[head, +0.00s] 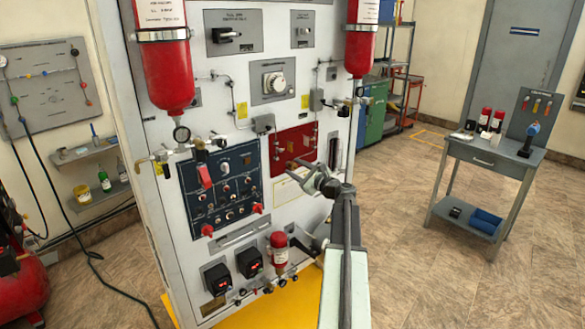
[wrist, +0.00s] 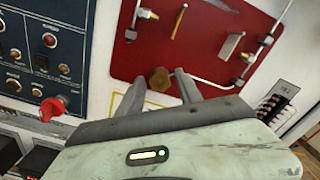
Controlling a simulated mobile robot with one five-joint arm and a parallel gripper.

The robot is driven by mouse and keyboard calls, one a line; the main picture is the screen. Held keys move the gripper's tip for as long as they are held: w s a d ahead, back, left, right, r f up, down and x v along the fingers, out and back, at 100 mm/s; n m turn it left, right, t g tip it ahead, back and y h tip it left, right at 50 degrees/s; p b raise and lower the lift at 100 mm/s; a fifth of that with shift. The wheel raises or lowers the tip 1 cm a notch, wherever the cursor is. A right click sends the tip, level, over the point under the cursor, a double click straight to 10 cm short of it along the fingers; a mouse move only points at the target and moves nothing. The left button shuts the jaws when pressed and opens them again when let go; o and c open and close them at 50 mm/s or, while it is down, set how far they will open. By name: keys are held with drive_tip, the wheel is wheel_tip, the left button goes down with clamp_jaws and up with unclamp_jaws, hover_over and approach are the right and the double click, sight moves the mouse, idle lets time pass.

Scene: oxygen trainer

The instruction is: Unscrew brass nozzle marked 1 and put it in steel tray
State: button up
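A brass hex nozzle (wrist: 160,79) sits at the lower part of the red panel (wrist: 205,72) in the wrist view; I cannot read a number on it. My gripper (wrist: 160,83) is open, one finger on either side of the nozzle in the picture. I cannot tell whether the fingers touch it or how far in front of it they are. In the head view my gripper (head: 303,175) is in front of the white cabinet, just below the red panel (head: 295,142). I cannot pick out the steel tray for certain.
More brass fittings (wrist: 247,57) and thin pipes are on the red panel. A blue control panel (head: 222,190) with a red knob (wrist: 52,108) lies to its left. A red cylinder (head: 278,250) stands low on the cabinet. A grey cart (head: 492,160) stands right, with open floor between.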

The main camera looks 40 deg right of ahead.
clamp_jaws()
drive_tip(key=n, duration=0.3)
drive_tip(key=n, duration=0.2)
drive_tip(key=shift+n, duration=0.9)
drive_tip(key=n, duration=0.3)
